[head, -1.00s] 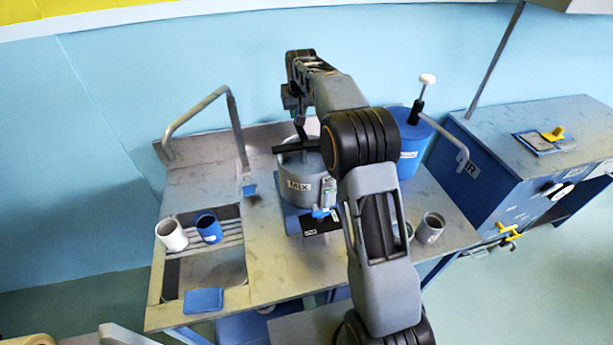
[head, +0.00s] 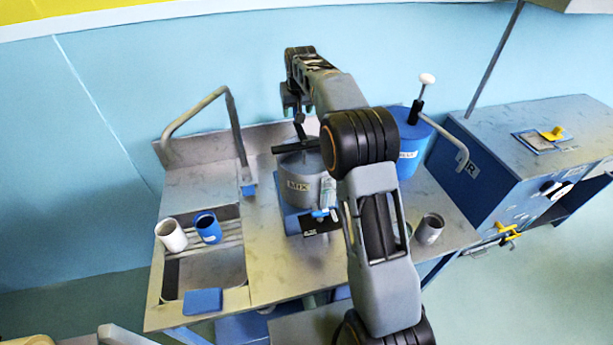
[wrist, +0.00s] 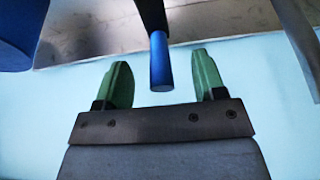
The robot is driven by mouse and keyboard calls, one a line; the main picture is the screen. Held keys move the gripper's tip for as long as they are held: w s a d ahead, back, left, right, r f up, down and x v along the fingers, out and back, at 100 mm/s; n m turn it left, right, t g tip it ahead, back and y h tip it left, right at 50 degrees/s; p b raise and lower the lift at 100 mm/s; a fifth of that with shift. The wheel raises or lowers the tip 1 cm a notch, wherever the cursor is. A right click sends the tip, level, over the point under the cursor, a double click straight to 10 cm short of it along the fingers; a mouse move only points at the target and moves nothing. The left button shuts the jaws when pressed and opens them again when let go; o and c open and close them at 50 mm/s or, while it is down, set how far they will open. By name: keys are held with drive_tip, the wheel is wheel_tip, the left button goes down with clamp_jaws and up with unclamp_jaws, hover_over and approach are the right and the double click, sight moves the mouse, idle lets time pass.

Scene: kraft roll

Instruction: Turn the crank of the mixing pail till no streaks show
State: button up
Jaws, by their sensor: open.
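The grey mixing pail (head: 300,185), labelled MIX, stands on a blue base in the middle of the bench. A dark crossbar (head: 293,148) lies over its top, with a crank post (head: 300,127) rising from it. In the wrist view, the crank's blue handle (wrist: 160,72) sits between the two green fingers of my gripper (wrist: 161,60), with gaps on both sides. My gripper is open; it also shows small above the pail in the head view (head: 291,104). My arm hides part of the pail's right side. The pail's contents and any streaks are hidden.
A blue pump container (head: 408,150) stands right of the pail. A grey rail (head: 230,120) rises at the left. A white cup (head: 171,235) and a blue cup (head: 207,227) stand by the sink (head: 205,275). A grey cup (head: 430,229) is at the right.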

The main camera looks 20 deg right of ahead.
drive_tip(key=shift+r, duration=4.2)
drive_tip(key=shift+w+f, duration=0.2)
drive_tip(key=shift+f, duration=0.05)
drive_tip(key=shift+g, duration=0.3)
drive_tip(key=f, duration=0.2)
drive_tip(key=s+f, duration=0.1)
drive_tip(key=f, duration=0.2)
drive_tip(key=shift+s, duration=0.15)
drive_tip(key=shift+s+f, duration=0.35)
drive_tip(key=shift+s, duration=0.25)
drive_tip(key=shift+s+f, duration=0.35)
drive_tip(key=shift+s, duration=0.25)
drive_tip(key=s+f+b, duration=0.2)
drive_tip(key=s, duration=1.5)
drive_tip(key=s+f+t+b, duration=0.1)
drive_tip(key=s+f+b, duration=0.1)
drive_tip(key=s, duration=1.5)
drive_tip(key=shift+f, duration=0.6)
